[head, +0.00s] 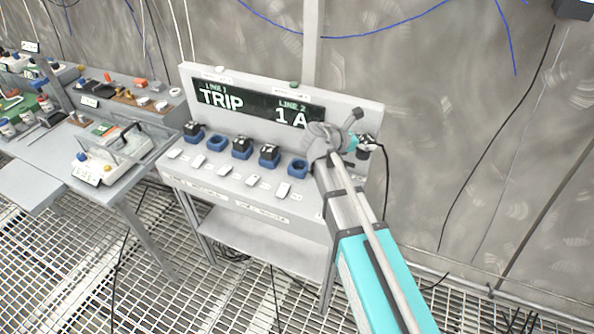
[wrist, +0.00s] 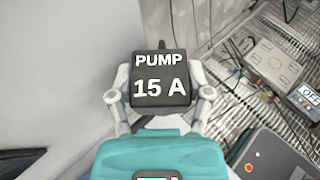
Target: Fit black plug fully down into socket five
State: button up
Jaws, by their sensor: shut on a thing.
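My gripper (head: 364,147) is shut on a black plug (wrist: 160,78) labelled "PUMP 15 A" in the wrist view, one finger on each side of it. In the head view the held plug is partly hidden by my wrist, above the right end of the grey socket bench. The fifth blue socket from the left (head: 299,167) looks empty; it lies left of my gripper and apart from the plug. Its number is too small to read, and my arm hides the bench to its right.
Black plugs sit in the first (head: 193,128), third (head: 241,146) and fourth (head: 269,153) sockets; the second socket (head: 217,143) is empty. The display (head: 255,106) reads "TRIP" and "1 A". White switches line the bench front. A cluttered table (head: 62,160) stands left.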

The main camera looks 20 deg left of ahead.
jog(key=shift+a, duration=0.15)
jog(key=s+a+n+t+y, duration=0.2)
jog(key=s+a+n+y, duration=0.1)
jog(key=s+a, duration=0.9)
jog(key=shift+a+r+n+t, duration=0.15)
jog(key=shift+a+n+t, duration=0.1)
jog(key=shift+n+t, duration=0.05)
jog(key=shift+s, duration=0.1)
jog(key=w+a+f+b, duration=0.2)
jog(key=w+f+b, duration=0.1)
jog(key=w+a+f+b, duration=0.2)
jog(key=w+f, duration=0.1)
jog(key=w, duration=0.1)
jog(key=w+a+f+b, duration=0.3)
jog(key=w, duration=0.1)
jog(key=shift+w+b, duration=0.1)
jog(key=shift+b, duration=0.25)
